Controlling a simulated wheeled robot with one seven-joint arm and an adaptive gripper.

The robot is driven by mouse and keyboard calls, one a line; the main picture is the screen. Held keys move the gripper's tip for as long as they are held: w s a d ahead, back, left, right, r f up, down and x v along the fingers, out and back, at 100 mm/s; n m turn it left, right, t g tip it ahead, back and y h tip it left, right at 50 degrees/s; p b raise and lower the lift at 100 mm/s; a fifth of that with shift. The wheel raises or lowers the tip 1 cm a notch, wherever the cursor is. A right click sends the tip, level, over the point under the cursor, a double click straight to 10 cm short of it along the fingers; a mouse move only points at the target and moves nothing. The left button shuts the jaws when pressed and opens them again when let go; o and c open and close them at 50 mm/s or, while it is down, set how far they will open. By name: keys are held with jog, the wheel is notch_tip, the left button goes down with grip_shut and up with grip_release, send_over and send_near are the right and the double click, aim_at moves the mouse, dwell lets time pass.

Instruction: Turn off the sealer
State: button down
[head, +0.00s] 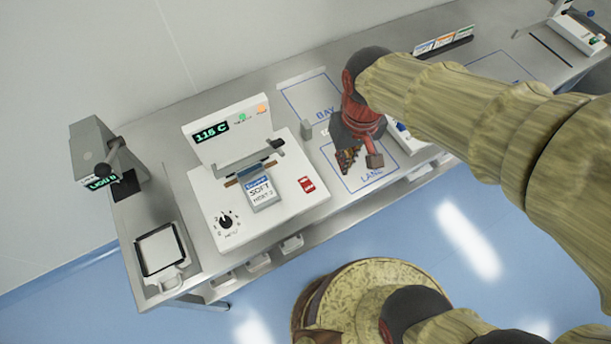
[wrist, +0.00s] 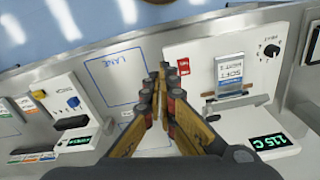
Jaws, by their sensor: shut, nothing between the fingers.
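The sealer (head: 257,195) is a white machine on the steel bench, with a lit green "115 C" display (head: 211,132). Its red rocker switch (head: 306,184) is at the right of its top. In the wrist view, the switch (wrist: 183,66) shows just right of the fingertips. A dark heat knob (head: 227,221) sits at its front left. A pouch marked "SOFT" (head: 262,193) lies at its jaw. My gripper (head: 347,163) is shut and empty, above the bench right of the sealer; it also shows in the wrist view (wrist: 165,72). I cannot tell whether it touches anything.
A grey stand with a green display (head: 98,160) and a square-topped device (head: 160,250) stand left of the sealer. Blue-outlined "LANE" (head: 372,178) and "BAY" (head: 312,97) areas lie to its right. Another white device (head: 400,132) is partly hidden behind my gripper.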

aim_at(306, 188)
jog(key=w+a+f+n+g+h+p, duration=0.1)
jog(key=w+a+f, duration=0.4)
jog(key=a, duration=0.5)
jog(key=shift+w+a+f+n+g+h+p, duration=0.2)
jog(key=shift+w+a+n+g+h+p, duration=0.15)
jog(key=shift+w+n+g+p, duration=0.45)
jog(key=shift+s, duration=0.15)
jog(key=b+x, duration=0.1)
jog(key=x, duration=1.3)
jog(key=shift+s+a, duration=0.1)
jog(key=shift+s, duration=0.05)
jog(key=shift+f, duration=0.1)
